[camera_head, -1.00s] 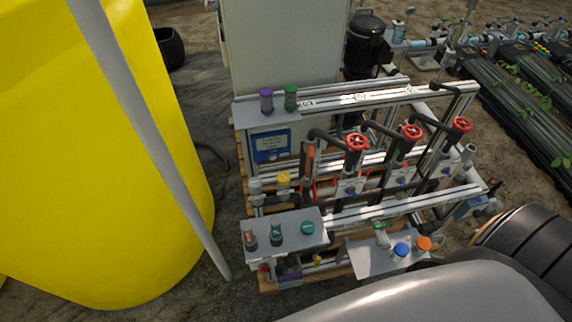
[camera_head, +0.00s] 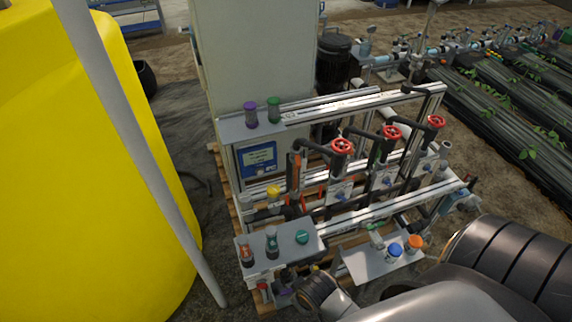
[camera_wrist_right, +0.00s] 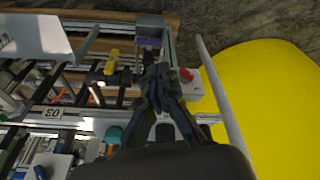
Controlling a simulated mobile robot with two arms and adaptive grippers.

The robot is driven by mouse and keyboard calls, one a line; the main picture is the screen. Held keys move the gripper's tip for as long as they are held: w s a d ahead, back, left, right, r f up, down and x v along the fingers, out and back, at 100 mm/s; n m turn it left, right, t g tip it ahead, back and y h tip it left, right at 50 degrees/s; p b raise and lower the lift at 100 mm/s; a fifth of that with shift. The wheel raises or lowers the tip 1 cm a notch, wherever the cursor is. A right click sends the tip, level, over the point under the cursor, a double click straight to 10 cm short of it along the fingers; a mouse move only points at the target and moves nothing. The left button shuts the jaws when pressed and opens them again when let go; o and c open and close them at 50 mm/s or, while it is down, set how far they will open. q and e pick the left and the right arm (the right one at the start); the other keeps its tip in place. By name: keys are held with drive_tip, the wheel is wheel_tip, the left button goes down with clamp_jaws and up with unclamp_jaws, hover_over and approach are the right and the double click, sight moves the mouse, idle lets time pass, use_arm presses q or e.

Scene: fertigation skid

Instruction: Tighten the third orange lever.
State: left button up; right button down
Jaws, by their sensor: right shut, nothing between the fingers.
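An upright orange lever (camera_head: 297,168) stands at the left end of the skid's pipework, left of the nearest red handwheel. A small orange part (camera_head: 322,194) shows lower, between the pipes; its shape is unclear. My right gripper (camera_wrist_right: 158,76) is shut and empty, over the skid's end. In the head view its fingers are not clear; my dark right wrist (camera_head: 318,291) shows low, beside the grey switch box. My left gripper is not in view.
Red handwheels (camera_head: 341,146) rise above the rails. A yellow tank (camera_head: 90,180) and grey pole (camera_head: 150,170) border the left. A yellow knob (camera_head: 273,191) is near the orange lever.

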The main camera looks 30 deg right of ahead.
sight(299, 156)
drive_tip(key=w+d+r+m+h, duration=0.2)
drive_tip(key=w+d+r+m, duration=0.1)
drive_tip(key=w+r, duration=0.65)
drive_tip(key=w+d+r+m+g+h+b, duration=0.1)
drive_tip(key=w+d+r+m+h, duration=0.15)
drive_tip(key=w+r, duration=0.75)
drive_tip(key=w+d+r+m+h, duration=0.25)
drive_tip(key=w+r, duration=0.25)
drive_tip(key=w, duration=0.9)
drive_tip(key=s+d+f+p, duration=0.1)
drive_tip(key=d+f+p, duration=0.2)
drive_tip(key=d+f, duration=0.4)
drive_tip(key=shift+s+d+f+m, duration=0.15)
drive_tip(key=shift+d+f+m, duration=0.15)
drive_tip(key=shift+d, duration=0.7)
